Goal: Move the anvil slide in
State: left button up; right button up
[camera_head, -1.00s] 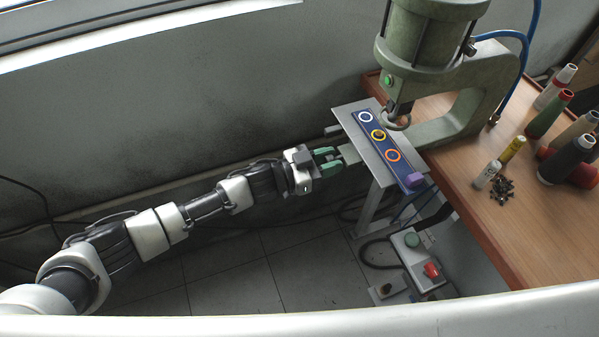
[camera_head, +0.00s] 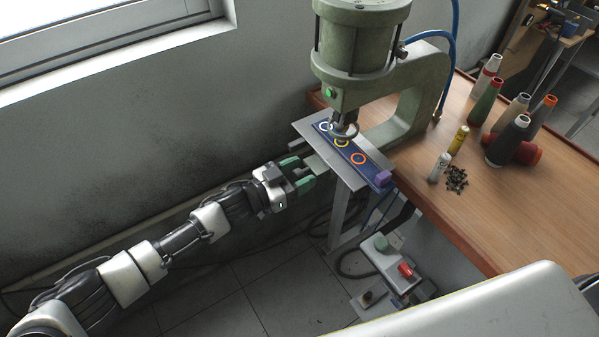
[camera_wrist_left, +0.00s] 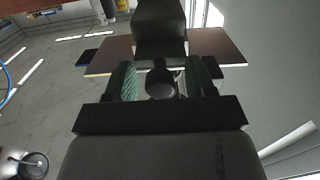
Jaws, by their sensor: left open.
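A blue strip (camera_head: 372,171) lies on a grey plate (camera_head: 346,179) under the green press (camera_head: 366,55). It bears a white, a yellow and an orange ring, and a purple block (camera_head: 383,178) sits at its near right end. I take this strip for the anvil slide. The press's round foot hangs over the strip and hides part of it. My left gripper (camera_head: 299,174) is at the plate's left side, close to a grey tab there; I cannot tell whether they touch. Its green fingers are open, and in the left wrist view (camera_wrist_left: 160,82) they stand apart. My right gripper is not in view.
The wooden table (camera_head: 510,200) right of the press holds several thread cones (camera_head: 508,140), two small bottles and a pile of small dark parts (camera_head: 456,180). A box with a red button (camera_head: 405,270) stands below the plate. The wall is behind my left arm.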

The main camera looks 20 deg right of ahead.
pick_arm(q)
jog(key=b+v, duration=0.1)
jog(key=v, duration=0.9)
jog(key=shift+a, duration=0.3)
jog(key=w+a+f+n+t+y, duration=0.2)
jog(key=a+f+n+t+y, duration=0.15)
jog(key=f, duration=0.55)
jog(key=w+a+f+n+t+y, duration=0.25)
jog(key=a+f+y, duration=0.2)
jog(key=f, duration=0.35)
jog(key=s+a+f+n+g+y, duration=0.1)
jog(key=s+a+f+n+y, duration=0.1)
jog(key=s+a+f, duration=0.4)
jog(key=s+a+f+n+g+y, duration=0.1)
jog(key=s+a+f+n+y, duration=0.15)
jog(key=f, duration=0.65)
jog(key=s+a+f+g+y, duration=0.1)
jog(key=s+a+f+g, duration=0.2)
jog(key=s, duration=0.9)
jog(key=s+a+f+n+g+y, duration=0.1)
jog(key=s+a+f+g+y, duration=0.1)
jog(key=s+f, duration=0.5)
jog(key=s+a+f+g+y, duration=0.1)
jog(key=s+a+f+g, duration=0.2)
jog(key=s, duration=1.5)
notch_tip(320, 180, down, 3)
jog(key=shift+a+f+g+y, duration=0.1)
jog(key=shift+a+g+y, duration=0.25)
jog(key=shift+a, duration=0.3)
